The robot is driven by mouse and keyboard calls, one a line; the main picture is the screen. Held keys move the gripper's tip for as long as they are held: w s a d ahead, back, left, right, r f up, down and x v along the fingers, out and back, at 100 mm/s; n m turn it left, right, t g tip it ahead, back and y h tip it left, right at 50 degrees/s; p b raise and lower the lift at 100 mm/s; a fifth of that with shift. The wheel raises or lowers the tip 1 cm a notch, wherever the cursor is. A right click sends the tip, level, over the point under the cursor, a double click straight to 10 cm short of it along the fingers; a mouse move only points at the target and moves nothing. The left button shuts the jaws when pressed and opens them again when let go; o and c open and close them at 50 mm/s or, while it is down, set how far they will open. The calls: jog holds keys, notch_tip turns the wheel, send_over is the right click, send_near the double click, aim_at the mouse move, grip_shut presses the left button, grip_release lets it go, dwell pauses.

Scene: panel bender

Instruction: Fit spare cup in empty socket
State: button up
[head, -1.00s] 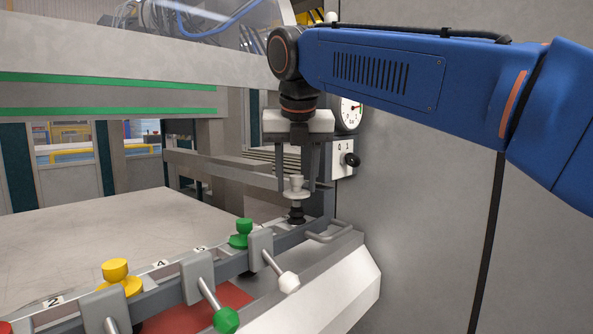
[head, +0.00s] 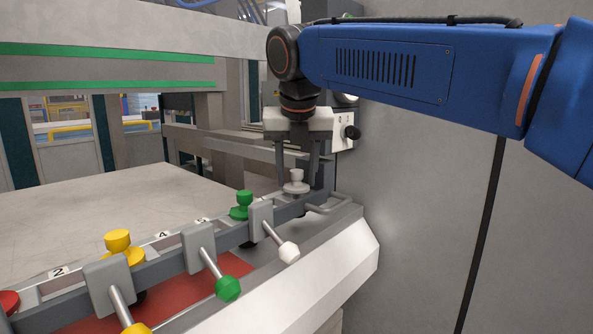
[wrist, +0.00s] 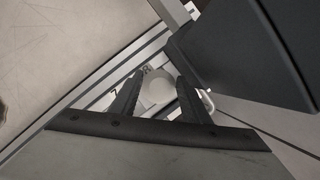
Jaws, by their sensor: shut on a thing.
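The spare cup (head: 296,185), with a pale grey-white knob and flange, is upright at the far right end of the grey bar (head: 180,256). My gripper (head: 296,176) is shut on it, fingers pointing down on either side. In the wrist view the cup's round white top (wrist: 157,88) lies between the two dark fingers.
Green (head: 241,204), yellow (head: 118,246) and red (head: 8,303) cups stand along the bar. Levers with white (head: 289,252), green (head: 228,288) and yellow knobs stick out in front. A tall grey panel (head: 430,220) stands at right. A pale table (head: 90,205) lies left.

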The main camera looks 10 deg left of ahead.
jog(key=o, duration=1.1)
jog(key=v, duration=1.7)
jog(key=shift+s+a+r, duration=0.15)
jog(key=shift+r, duration=0.05)
